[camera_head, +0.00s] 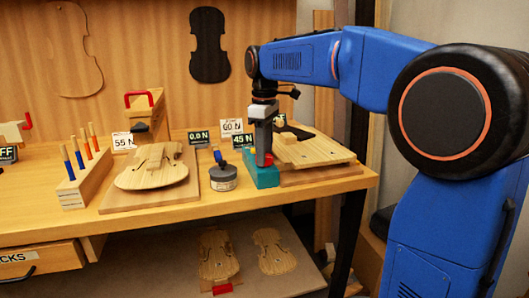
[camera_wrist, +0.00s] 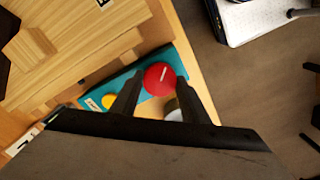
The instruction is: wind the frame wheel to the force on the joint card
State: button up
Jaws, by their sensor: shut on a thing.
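The red frame wheel (camera_wrist: 159,78) sits on a teal block (camera_wrist: 92,97), with a pale line across its top. My gripper (camera_wrist: 160,84) has a finger on either side of the wheel and is shut on it. In the head view my gripper (camera_head: 264,150) points straight down at the teal block (camera_head: 262,178), and only a bit of red shows beside the fingers. A dark display (camera_head: 242,141) behind it reads 45 N. A white card (camera_head: 231,127) reads 60 N; its small upper line is not legible.
Another display (camera_head: 198,137) reads 0.0 N. Further left are a violin plate (camera_head: 152,172), a 55 N card (camera_head: 123,141) and a tool rack (camera_head: 75,190).

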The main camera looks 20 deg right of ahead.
jog(key=shift+m, duration=0.6)
jog(key=o, duration=1.1)
jog(key=shift+c, duration=0.2)
notch_tip(320, 180, up, 17)
jog(key=shift+r, duration=0.2)
dwell(0.5)
